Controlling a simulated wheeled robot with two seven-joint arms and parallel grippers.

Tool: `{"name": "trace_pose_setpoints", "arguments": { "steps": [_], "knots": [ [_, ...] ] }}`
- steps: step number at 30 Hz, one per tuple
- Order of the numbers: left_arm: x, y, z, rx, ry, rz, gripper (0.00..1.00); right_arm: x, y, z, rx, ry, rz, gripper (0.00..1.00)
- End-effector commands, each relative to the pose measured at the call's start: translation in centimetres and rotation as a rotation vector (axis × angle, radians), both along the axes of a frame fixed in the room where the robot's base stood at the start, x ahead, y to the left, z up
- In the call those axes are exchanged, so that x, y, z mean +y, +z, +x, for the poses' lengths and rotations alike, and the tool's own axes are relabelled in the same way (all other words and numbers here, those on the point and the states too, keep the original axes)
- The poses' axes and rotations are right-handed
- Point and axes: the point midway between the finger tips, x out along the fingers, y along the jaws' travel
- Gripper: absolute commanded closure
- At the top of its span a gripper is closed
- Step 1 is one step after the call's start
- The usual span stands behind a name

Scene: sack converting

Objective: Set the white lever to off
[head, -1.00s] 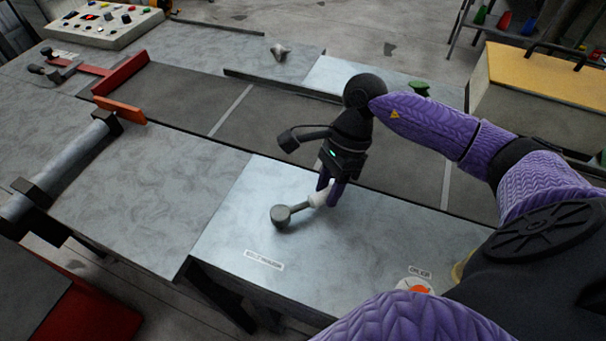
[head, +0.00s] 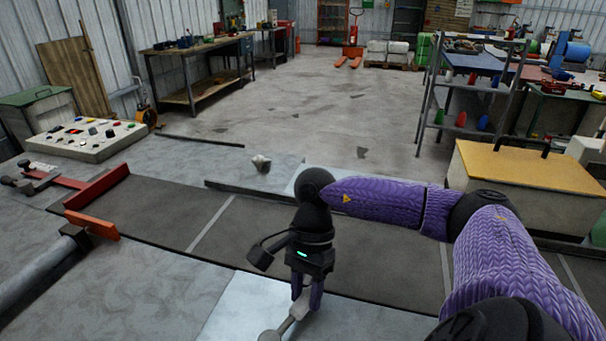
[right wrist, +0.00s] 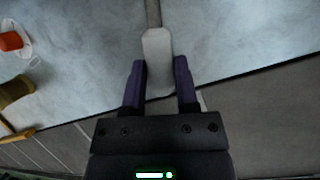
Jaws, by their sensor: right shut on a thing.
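The white lever (head: 299,309) is at the lower edge of the head view, on a pale metal panel (head: 235,305). Its grey round pivot (head: 269,336) is partly cut off by the frame edge. The lever slants up and right from the pivot to my right gripper (head: 307,298), whose purple fingers are shut on its white handle. In the right wrist view the handle (right wrist: 157,48) lies between the two fingertips (right wrist: 160,78), and its grey shaft (right wrist: 153,12) runs out of the top. The lever's labels are not readable here. My left gripper is not in view.
A dark conveyor belt (head: 150,215) runs behind the lever. A button console (head: 85,138) stands at the left, with a red guide bar (head: 98,187) nearer. A yellow-topped box (head: 520,165) is at the right. A red button (right wrist: 11,41) shows in the right wrist view.

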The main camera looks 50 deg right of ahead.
Motion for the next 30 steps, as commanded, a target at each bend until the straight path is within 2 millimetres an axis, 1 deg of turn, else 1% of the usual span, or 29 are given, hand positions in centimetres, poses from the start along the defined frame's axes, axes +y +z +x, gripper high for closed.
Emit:
{"name": "trace_pose_setpoints", "arguments": {
  "steps": [7, 8, 9, 12, 20, 22, 23, 30],
  "knots": [
    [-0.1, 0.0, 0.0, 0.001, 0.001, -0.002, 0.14, 0.0, 0.1, 0.1, -0.004, 0.002, 0.000, 1.00],
    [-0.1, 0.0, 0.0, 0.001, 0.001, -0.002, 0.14, 0.0, 0.1, 0.1, -0.004, 0.002, 0.000, 0.56],
    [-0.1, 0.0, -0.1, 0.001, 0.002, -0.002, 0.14, 0.0, 0.1, 0.1, -0.004, 0.002, 0.000, 0.47],
    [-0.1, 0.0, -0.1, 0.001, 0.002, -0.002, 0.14, 0.0, 0.0, 0.0, -0.003, 0.001, -0.001, 0.27],
    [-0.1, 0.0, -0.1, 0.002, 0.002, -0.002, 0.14, 0.0, 0.1, 0.0, -0.001, 0.001, -0.001, 0.27],
    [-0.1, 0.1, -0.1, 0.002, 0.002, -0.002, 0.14, -0.2, 0.6, 0.2, -0.002, 0.001, -0.002, 0.27],
    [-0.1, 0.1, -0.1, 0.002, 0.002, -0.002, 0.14, -0.4, 1.1, 0.3, -0.004, 0.000, -0.002, 0.27],
    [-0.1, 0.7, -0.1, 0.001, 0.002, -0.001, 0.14, -2.6, 6.7, 1.7, -0.008, 0.000, 0.002, 0.27]
  ]
}}
